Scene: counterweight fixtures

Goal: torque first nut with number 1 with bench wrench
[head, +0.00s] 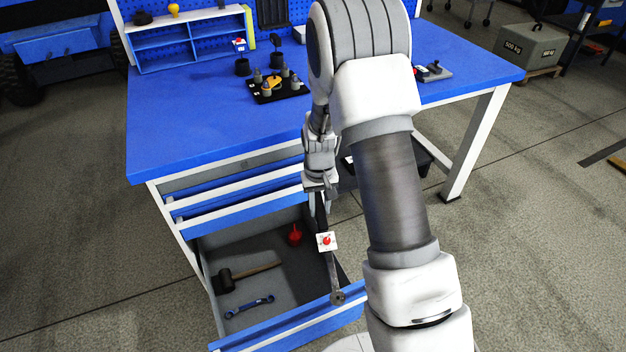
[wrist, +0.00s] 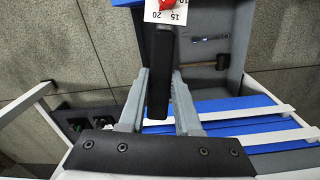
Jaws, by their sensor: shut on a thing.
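My gripper (head: 320,190) is shut on the black handle of the bench wrench (head: 333,272), which hangs down over the open bottom drawer. The wrench carries a white square dial plate with a red knob. In the wrist view the black handle (wrist: 160,75) stands between the two grey fingers, and the plate shows 10, 15 and 20. A black fixture plate (head: 290,94) with several dark posts and a yellow piece lies on the blue bench top. The number 1 and the first nut are too small to make out.
The open drawer (head: 215,268) holds a mallet (head: 245,276), a blue spanner (head: 250,306) and a red item (head: 295,235). A blue shelf (head: 190,45) stands at the bench's back left. The front left of the bench top (head: 185,140) is clear.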

